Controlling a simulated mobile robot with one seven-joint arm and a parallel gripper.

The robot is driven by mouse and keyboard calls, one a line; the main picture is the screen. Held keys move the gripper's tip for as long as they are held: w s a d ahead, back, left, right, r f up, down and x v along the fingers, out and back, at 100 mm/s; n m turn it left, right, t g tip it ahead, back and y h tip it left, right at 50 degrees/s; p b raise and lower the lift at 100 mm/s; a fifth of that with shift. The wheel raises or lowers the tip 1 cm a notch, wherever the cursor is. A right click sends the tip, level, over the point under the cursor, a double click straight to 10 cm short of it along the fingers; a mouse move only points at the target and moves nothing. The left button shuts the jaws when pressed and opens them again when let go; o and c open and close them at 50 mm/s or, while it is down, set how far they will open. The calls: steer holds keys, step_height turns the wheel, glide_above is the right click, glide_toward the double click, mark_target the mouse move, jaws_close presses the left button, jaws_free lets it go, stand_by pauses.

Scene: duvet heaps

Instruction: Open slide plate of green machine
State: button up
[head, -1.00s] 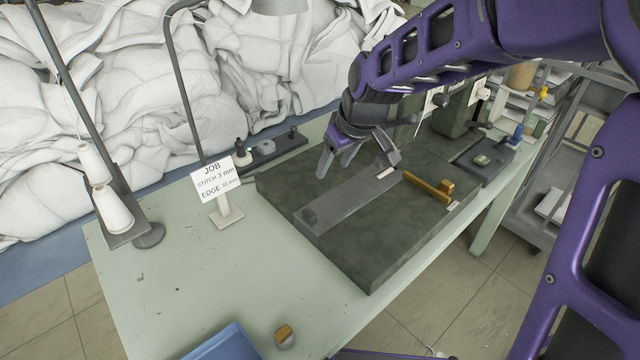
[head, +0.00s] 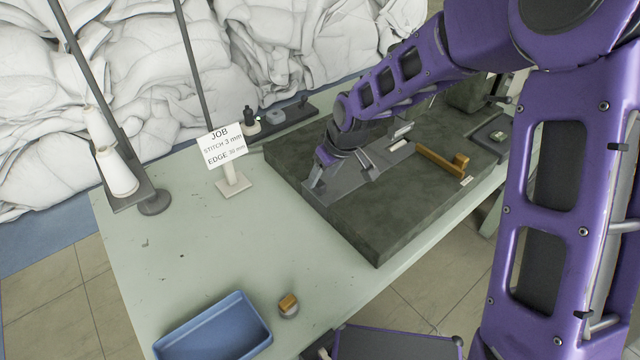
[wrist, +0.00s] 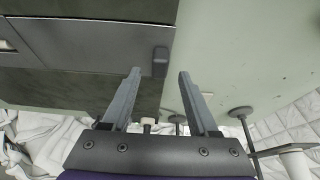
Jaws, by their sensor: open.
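The green machine (head: 385,215) is a dark mottled block on the pale table. Its grey slide plate (head: 352,179) lies flat along the top and also shows in the wrist view (wrist: 95,45). A small dark knob (wrist: 160,62) stands at the plate's near-left end; my gripper hides it in the head view. My gripper (head: 317,186) is low over that end of the plate. In the wrist view my gripper (wrist: 158,75) is open and empty, its fingertips on either side of the knob's line and just short of it. Contact cannot be told.
A brass guide (head: 440,160) stands on the machine right of the plate. A job sign (head: 225,152) and thread cones (head: 116,172) stand left. A blue tray (head: 215,330) and a small brass-topped piece (head: 288,306) sit at the front. The table between is clear.

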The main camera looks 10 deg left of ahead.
mark_target(319, 183)
steer(key=shift+x, duration=1.7)
jaws_close()
